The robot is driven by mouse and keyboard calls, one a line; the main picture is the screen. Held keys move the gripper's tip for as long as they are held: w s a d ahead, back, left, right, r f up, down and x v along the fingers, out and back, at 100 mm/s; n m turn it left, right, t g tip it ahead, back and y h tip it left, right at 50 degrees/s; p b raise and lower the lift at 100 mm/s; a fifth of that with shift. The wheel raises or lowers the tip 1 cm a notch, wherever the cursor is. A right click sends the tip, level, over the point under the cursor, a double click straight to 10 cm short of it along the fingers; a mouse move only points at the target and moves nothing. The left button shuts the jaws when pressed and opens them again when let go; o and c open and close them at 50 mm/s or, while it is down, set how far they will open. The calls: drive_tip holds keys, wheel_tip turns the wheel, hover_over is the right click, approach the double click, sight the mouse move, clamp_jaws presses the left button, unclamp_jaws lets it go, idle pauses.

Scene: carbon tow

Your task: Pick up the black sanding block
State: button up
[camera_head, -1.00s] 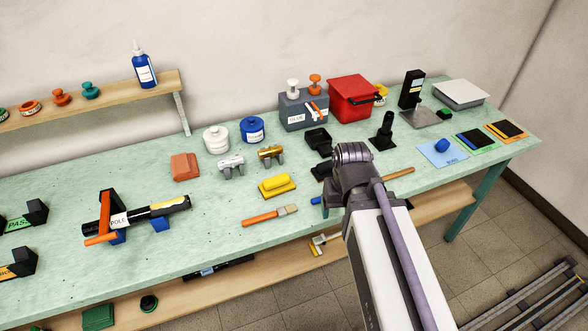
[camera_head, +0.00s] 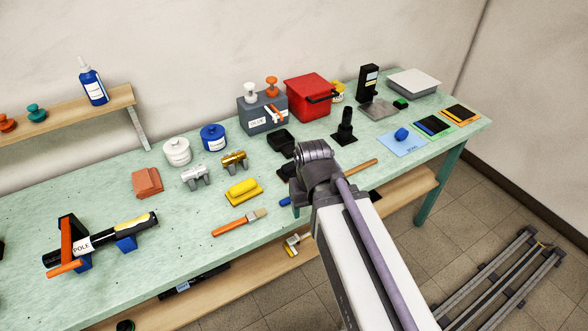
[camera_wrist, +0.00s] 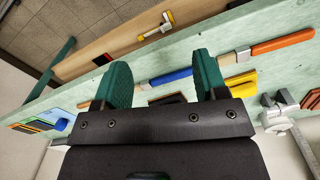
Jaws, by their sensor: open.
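A low black block (camera_head: 287,172) sits on the bench beside my wrist in the head view, partly hidden by my arm; I take it for the black sanding block. A dark, brownish-edged block (camera_wrist: 166,100) shows between my fingers in the wrist view, beyond the blue brush handle, mostly cut off by my gripper; it seems to be the same block. My gripper (camera_wrist: 158,75) has two teal fingers, spread apart with nothing held. It is at the front edge of the bench, apart from the block. In the head view my arm hides the fingers' full shape.
The yellow block (camera_head: 243,191) and an orange-handled brush (camera_head: 238,222) lie left of my wrist. A black tray (camera_head: 281,141) and an upright black-handled tool (camera_head: 344,130) stand behind. A wooden lower shelf (camera_head: 250,262) runs below the bench top.

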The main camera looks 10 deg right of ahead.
drive_tip(key=m+p, duration=0.1)
drive_tip(key=m, duration=0.9)
approach(294, 162)
drive_tip(key=m, duration=0.4)
wheel_tip(294, 162, down, 11)
drive_tip(key=b, duration=1.1)
drive_tip(key=shift+s, duration=0.1)
drive_tip(key=shift+r, duration=0.25)
drive_tip(key=c, duration=1)
wheel_tip(294, 162, up, 10)
drive_tip(key=p, duration=1)
drive_tip(key=shift+a+r+p, duration=0.1)
drive_tip(key=shift+r+p, duration=0.05)
drive_tip(key=shift+p, duration=0.25)
